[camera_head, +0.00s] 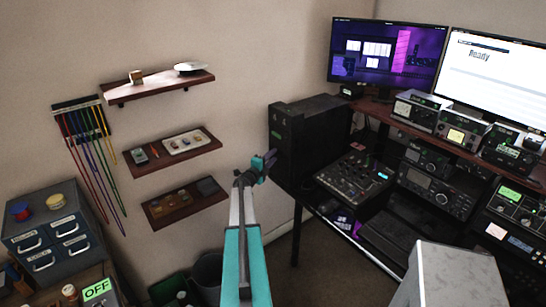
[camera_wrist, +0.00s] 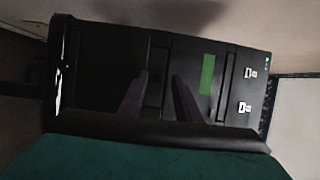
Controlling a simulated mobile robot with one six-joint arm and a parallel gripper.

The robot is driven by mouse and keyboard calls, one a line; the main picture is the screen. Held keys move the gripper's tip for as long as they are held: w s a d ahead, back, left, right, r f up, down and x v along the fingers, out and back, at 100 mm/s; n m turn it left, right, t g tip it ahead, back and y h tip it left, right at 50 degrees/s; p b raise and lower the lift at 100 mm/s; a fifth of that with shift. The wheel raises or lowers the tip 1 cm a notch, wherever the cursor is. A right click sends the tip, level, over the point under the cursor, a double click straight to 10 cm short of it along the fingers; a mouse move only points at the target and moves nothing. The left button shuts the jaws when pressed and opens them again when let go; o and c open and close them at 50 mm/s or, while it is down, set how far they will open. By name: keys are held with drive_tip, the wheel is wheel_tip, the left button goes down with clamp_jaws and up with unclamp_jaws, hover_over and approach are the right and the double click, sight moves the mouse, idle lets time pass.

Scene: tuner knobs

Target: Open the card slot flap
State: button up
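A black computer tower (camera_head: 318,130) stands on the desk, and my gripper (camera_head: 268,159) is in front of its front face. In the wrist view the front face of the black tower (camera_wrist: 110,65) appears turned sideways. It has a green label (camera_wrist: 207,74), two small white-marked ports (camera_wrist: 247,90) and a green light. My gripper (camera_wrist: 160,76) shows as two dark fingers with a gap between them, open and empty, over the dark panel left of the green label. The card slot flap cannot be told apart on the dark face. Whether the fingertips touch the face is unclear.
A mixer (camera_head: 355,180) and radios (camera_head: 437,185) sit right of the tower, below two monitors (camera_head: 385,52). Wall shelves (camera_head: 160,86) and a grey drawer cabinet (camera_head: 50,230) are on the left. A bin (camera_head: 207,272) stands on the floor.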

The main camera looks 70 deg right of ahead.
drive_tip(key=shift+s+d, duration=0.15)
drive_tip(key=shift+d, duration=0.4)
clamp_jaws()
drive_tip(key=shift+b, duration=0.55)
